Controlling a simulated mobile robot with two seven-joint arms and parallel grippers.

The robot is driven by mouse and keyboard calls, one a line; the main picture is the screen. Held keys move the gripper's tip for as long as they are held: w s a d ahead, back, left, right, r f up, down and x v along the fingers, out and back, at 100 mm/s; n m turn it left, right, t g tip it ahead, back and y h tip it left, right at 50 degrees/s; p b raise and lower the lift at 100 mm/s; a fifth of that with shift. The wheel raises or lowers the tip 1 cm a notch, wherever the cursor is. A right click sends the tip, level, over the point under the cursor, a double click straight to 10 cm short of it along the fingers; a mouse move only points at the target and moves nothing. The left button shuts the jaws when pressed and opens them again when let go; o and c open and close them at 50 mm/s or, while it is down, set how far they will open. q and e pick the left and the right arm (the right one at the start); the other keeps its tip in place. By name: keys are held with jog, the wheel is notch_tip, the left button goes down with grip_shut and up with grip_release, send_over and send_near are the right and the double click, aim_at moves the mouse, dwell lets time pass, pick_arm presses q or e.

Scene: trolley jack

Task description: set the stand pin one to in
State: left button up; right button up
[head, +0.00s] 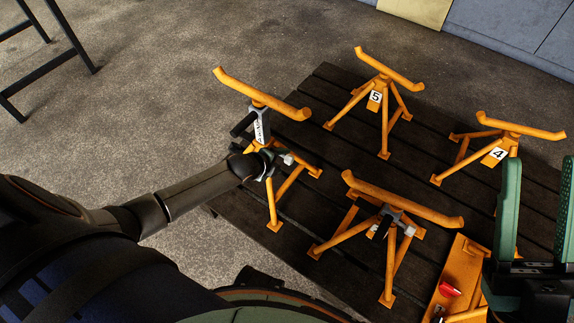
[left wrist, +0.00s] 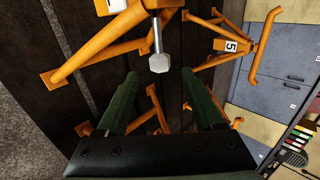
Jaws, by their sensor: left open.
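The left orange stand (head: 289,104) stands upright on a dark slatted platform, with a white label that I cannot read fully. A grey pin (head: 287,159) with a faceted head sticks out of its post. In the left wrist view the pin (left wrist: 158,62) points toward my left gripper (left wrist: 160,76), its head between and just beyond the spread fingertips, seemingly untouched. My left gripper (head: 272,159) also shows in the head view, close to this stand and partly hiding its legs. My right gripper (head: 537,205) is open and empty at the right edge.
Stands marked 5 (head: 388,66) and 4 (head: 520,130) stand farther back. Another stand (head: 400,201) with a grey pin is in front. An orange part with a red knob (head: 449,289) lies near my right gripper. Bare platform (head: 325,140) shows between the stands.

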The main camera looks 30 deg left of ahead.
aim_at(287, 160)
pick_arm(q)
jog(key=shift+b+x, duration=1.1)
jog(key=shift+x, duration=1.3)
pick_arm(e)
jog(key=shift+a+f, duration=0.2)
jog(key=shift+f, duration=1.55)
pick_arm(q)
jog(key=shift+s, duration=0.1)
grip_shut()
